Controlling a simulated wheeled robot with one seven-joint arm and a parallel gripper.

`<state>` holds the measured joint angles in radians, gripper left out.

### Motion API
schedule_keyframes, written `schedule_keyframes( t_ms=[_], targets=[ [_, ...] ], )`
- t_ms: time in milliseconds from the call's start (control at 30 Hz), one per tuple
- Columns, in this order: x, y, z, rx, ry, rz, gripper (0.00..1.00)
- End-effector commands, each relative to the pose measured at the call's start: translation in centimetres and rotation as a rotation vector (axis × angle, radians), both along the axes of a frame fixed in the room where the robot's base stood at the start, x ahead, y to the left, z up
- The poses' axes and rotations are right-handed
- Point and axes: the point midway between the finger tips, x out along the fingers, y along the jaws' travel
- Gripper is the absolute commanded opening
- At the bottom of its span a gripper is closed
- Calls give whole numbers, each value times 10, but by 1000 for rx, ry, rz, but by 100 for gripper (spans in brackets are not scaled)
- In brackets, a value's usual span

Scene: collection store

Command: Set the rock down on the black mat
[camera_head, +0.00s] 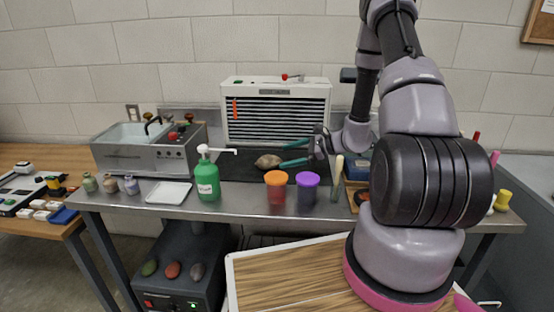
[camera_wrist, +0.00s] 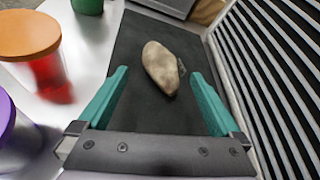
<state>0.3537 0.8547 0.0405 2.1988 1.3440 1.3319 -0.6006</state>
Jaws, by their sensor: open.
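The rock (camera_wrist: 162,68) is beige and oval with a small dark mark on one side. It lies on the black mat (camera_wrist: 140,35), between and slightly beyond the tips of my open gripper (camera_wrist: 161,80). In the head view the rock (camera_head: 267,161) rests on the mat (camera_head: 235,165) in front of the white louvred unit. My gripper (camera_head: 295,154) reaches in from the right, its two teal fingers apart, with the rock at their tips. No finger visibly touches the rock in the wrist view.
A green pump bottle (camera_head: 208,181), an orange-lidded jar (camera_head: 276,186) and a purple-lidded jar (camera_head: 307,188) stand along the mat's front side. The white louvred unit (camera_head: 276,112) stands behind it. A sink unit (camera_head: 150,147) is at left, with a white tray (camera_head: 168,193) before it.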

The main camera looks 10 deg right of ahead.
Motion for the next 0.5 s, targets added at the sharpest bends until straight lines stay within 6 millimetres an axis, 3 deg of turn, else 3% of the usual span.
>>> schedule_keyframes(
  t_ms=[200, 500],
  targets=[
    [-19, -35, 16, 0, 0, -3, 100],
    [-28, -49, 25, -2, -2, 4, 100]
  ],
)
